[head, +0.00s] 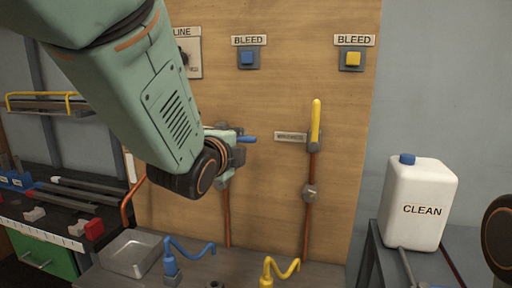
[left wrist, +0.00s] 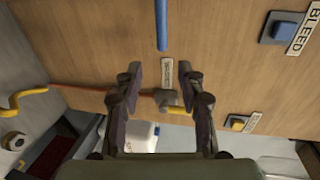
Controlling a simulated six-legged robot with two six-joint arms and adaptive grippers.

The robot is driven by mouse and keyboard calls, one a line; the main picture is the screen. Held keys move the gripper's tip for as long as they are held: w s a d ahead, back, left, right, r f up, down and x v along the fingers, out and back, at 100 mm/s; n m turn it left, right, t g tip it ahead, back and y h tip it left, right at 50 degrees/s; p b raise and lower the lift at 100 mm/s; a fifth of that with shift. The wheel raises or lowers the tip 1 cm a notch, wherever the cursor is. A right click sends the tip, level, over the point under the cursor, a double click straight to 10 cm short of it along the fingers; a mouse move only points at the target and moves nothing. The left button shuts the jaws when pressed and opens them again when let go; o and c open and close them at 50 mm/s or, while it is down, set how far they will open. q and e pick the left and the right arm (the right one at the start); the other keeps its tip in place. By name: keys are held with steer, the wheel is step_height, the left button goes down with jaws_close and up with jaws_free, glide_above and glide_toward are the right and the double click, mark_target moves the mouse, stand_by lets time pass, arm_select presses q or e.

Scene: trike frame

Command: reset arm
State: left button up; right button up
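My left gripper (head: 232,152) is in front of the wooden board at the left pipe, and partly hidden by my arm in the head view. In the left wrist view the left gripper (left wrist: 163,76) is open, with its fingers apart and nothing between the tips. A blue lever (head: 247,138) sticks out to the right just beyond it. This blue lever (left wrist: 162,25) lies above the fingertips in the left wrist view, clear of them. A yellow lever (head: 316,120) stands upright on the right pipe. My right gripper is not in view.
The board has a blue button (head: 247,58) and a yellow button (head: 352,58) under BLEED labels. Below are a metal tray (head: 132,254), a blue spout (head: 185,247) and a yellow spout (head: 280,268). A white CLEAN jug (head: 418,205) stands at right.

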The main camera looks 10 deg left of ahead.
arm_select(q)
steer(key=shift+s, duration=0.3)
steer(key=shift+w, duration=0.15)
